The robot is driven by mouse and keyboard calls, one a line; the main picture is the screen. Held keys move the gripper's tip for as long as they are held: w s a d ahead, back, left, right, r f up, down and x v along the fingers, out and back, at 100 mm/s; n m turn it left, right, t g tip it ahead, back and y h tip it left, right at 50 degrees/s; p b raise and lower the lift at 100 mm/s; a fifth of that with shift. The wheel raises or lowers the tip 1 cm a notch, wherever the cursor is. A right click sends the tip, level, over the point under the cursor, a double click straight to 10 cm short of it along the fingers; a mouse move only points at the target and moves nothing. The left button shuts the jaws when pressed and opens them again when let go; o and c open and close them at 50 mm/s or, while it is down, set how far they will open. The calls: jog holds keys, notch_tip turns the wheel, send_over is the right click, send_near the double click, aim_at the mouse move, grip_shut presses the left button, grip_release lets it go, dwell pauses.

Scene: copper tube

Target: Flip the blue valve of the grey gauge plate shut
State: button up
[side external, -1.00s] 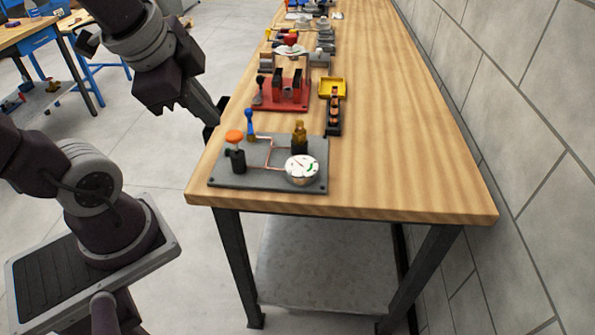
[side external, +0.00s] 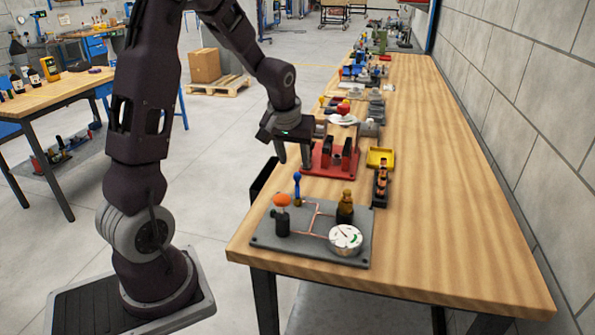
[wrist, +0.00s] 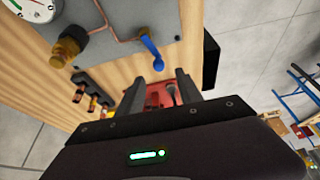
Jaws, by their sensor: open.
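The grey gauge plate (side external: 325,258) lies near the bench's front left corner, with copper tubing across it. Its blue valve (side external: 297,190) stands roughly upright at the plate's far left edge. In the wrist view the blue lever (wrist: 152,52) shows just beyond my fingertips, on the grey plate (wrist: 188,25). My gripper (side external: 294,163) is open and empty, pointing down above the bench edge, behind the valve and apart from it. Its two fingers (wrist: 160,85) also show in the wrist view. The plate also carries an orange-topped knob (side external: 282,201), a brass fitting (side external: 346,200) and a white dial gauge (side external: 345,237).
A red fixture (side external: 320,170) with black blocks stands right behind my gripper. A yellow tray (side external: 380,155) and a dark strip with copper-coloured parts (side external: 381,185) lie right of it. More tools line the bench farther back. The bench's right side is clear.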

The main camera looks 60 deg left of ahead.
aim_at(297, 173)
jog(key=x, duration=0.5)
jog(key=shift+d+f, duration=0.1)
jog(key=shift+f, duration=0.05)
jog(key=shift+c, duration=0.2)
grip_shut()
jog(key=shift+w+d+m+t+h, duration=0.2)
jog(key=shift+w+m+h, duration=0.1)
jog(key=shift+m, duration=0.55)
jog(key=shift+w+d+m+t+h, duration=0.2)
jog(key=shift+m+h, duration=0.1)
jog(key=shift+m, duration=0.55)
jog(key=shift+o, duration=0.2)
grip_release()
